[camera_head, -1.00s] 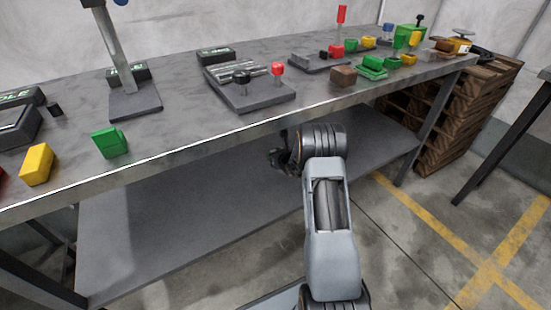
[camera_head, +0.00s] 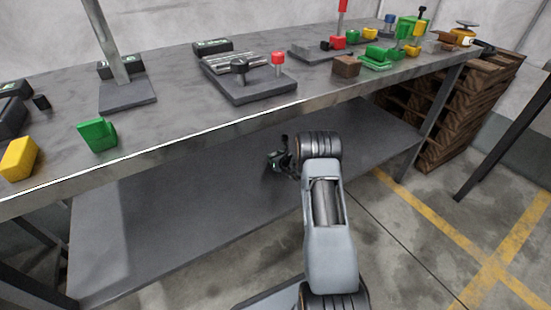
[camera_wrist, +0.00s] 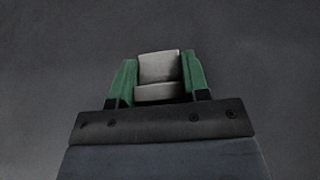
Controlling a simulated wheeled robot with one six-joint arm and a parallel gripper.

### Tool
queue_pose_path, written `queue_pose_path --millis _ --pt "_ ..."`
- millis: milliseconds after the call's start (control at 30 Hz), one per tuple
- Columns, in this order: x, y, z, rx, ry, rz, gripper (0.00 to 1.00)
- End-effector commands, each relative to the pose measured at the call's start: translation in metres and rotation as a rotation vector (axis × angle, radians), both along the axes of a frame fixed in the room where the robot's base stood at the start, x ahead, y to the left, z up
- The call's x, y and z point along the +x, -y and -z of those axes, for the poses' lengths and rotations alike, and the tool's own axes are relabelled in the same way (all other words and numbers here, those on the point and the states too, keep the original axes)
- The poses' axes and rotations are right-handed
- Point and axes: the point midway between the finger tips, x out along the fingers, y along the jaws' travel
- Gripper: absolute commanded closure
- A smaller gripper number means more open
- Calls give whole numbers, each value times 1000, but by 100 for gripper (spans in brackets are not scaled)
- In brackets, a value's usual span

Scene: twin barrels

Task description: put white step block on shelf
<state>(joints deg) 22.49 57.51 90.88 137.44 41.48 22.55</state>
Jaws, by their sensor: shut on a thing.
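The white step block (camera_wrist: 160,68) is between the two green fingers of my gripper (camera_wrist: 160,75) in the wrist view. The fingers are shut on its sides, and its step faces the camera. Behind it the wrist view shows only a plain dark grey surface. In the head view my gripper (camera_head: 277,160) is below the tabletop edge, over the grey lower shelf (camera_head: 190,220) of the bench. The block cannot be made out there. I cannot tell whether it touches the shelf.
The bench tabletop (camera_head: 185,120) above my arm holds a green block (camera_head: 97,135), a yellow block (camera_head: 19,158), a brown block (camera_head: 346,66) and fixtures. Its front edge overhangs the shelf. The visible shelf is bare. Wooden pallets (camera_head: 455,125) stand at the right.

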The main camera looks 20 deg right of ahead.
Motion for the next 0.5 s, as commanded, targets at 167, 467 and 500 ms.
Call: queue_pose_path --millis 167,467,500 --pt "0 0 2 -1 2 0 100" --pt "0 0 3 0 -1 0 35" --pt "0 0 3 0 -1 0 32"
